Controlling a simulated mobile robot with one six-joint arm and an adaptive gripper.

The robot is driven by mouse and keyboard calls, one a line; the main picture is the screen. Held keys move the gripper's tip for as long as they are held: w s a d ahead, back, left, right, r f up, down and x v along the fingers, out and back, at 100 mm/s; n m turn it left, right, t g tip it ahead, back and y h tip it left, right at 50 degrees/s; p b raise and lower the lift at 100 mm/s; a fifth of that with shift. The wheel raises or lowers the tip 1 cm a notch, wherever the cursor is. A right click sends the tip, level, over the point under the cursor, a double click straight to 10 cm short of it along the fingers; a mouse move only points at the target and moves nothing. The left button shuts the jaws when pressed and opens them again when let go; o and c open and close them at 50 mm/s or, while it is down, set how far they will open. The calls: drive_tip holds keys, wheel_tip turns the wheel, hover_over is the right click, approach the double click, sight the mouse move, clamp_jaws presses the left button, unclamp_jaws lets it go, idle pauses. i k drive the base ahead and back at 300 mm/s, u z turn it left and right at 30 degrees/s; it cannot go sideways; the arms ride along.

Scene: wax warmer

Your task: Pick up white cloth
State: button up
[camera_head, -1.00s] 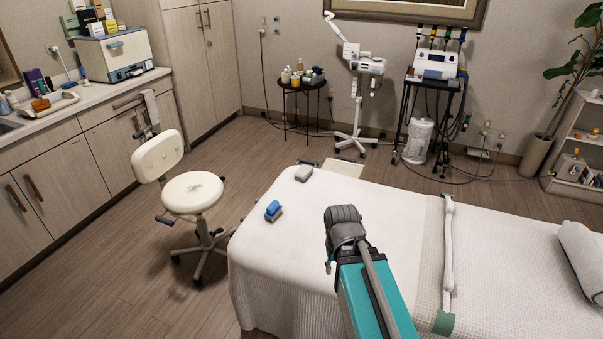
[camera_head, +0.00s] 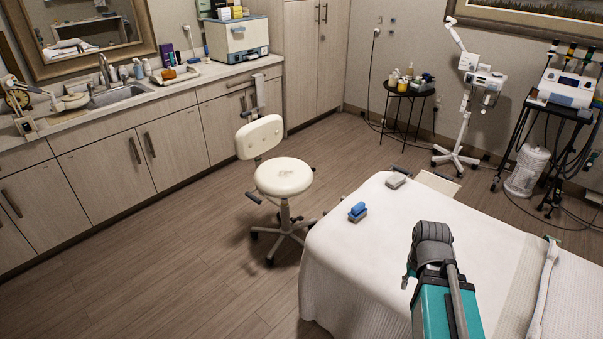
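A small white cloth (camera_head: 260,91) hangs over a bar at the cabinet front, below the counter edge and behind the stool. It appears still and hanging free. My arm, teal with a dark grey joint, rises at the lower right in front of the bed. I cannot make out gripper fingers in this view, so my gripper's opening is not shown. No part of my arm is near the hanging cloth.
A cream stool (camera_head: 284,177) stands on the floor in front of the cloth. A bed (camera_head: 370,280) with a white cover fills the lower right, with a blue brush (camera_head: 357,211) and a grey block (camera_head: 396,180) on it. Open floor (camera_head: 190,270) lies at the lower left.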

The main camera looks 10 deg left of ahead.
sight(397, 178)
drive_tip(key=u, duration=2.2)
drive_tip(key=i, duration=1.55)
drive_tip(key=u, duration=0.05)
